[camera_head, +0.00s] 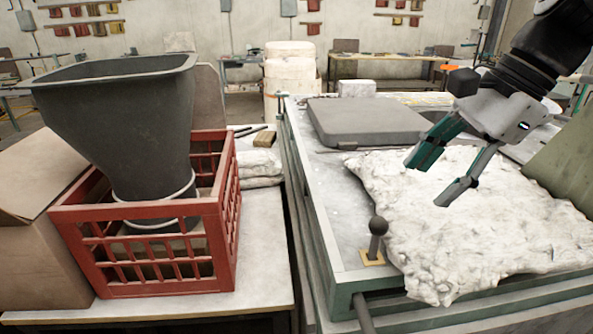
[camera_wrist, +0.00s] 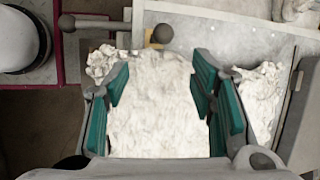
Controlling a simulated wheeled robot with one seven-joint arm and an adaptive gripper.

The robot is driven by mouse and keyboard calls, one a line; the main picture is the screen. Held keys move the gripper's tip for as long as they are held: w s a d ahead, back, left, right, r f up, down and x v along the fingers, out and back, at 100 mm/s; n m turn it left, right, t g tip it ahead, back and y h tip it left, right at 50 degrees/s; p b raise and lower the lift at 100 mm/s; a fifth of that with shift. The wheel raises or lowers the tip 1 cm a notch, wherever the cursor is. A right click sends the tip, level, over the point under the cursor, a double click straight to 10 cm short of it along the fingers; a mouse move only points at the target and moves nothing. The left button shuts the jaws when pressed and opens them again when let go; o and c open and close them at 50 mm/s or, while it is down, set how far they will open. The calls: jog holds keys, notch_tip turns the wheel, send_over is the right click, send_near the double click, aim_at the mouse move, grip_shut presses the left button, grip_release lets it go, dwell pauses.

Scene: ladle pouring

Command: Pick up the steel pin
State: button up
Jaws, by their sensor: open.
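A dark pin with a round ball head (camera_head: 378,228), which looks like the steel pin, stands upright on a small yellow plate (camera_head: 372,259) at the table's near left corner. In the wrist view its ball head (camera_wrist: 163,33) shows beyond the fingertips, near the top middle. My gripper (camera_head: 430,181) is open and empty, above and to the right of the pin in the head view, over a crumpled whitish sheet (camera_head: 470,225). In the wrist view the green-padded fingers (camera_wrist: 160,72) stand wide apart with only the sheet below between them.
A red crate (camera_head: 228,240) holding a dark grey hopper (camera_head: 120,110) stands on a table at the left. A flat grey case (camera_head: 365,122) lies behind the sheet. A ball-ended rod (camera_wrist: 95,24) shows at the wrist view's upper left. A gap separates the tables.

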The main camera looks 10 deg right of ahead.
aim_at(386, 220)
jog(key=shift+m, duration=0.5)
jog(key=shift+w+a+x, duration=0.1)
jog(key=shift+a+x, duration=0.1)
jog(key=shift+x, duration=3.15)
jog(key=shift+w+a+x, duration=0.15)
jog(key=shift+x, duration=3.2)
jog(key=shift+r, duration=0.2)
grip_shut()
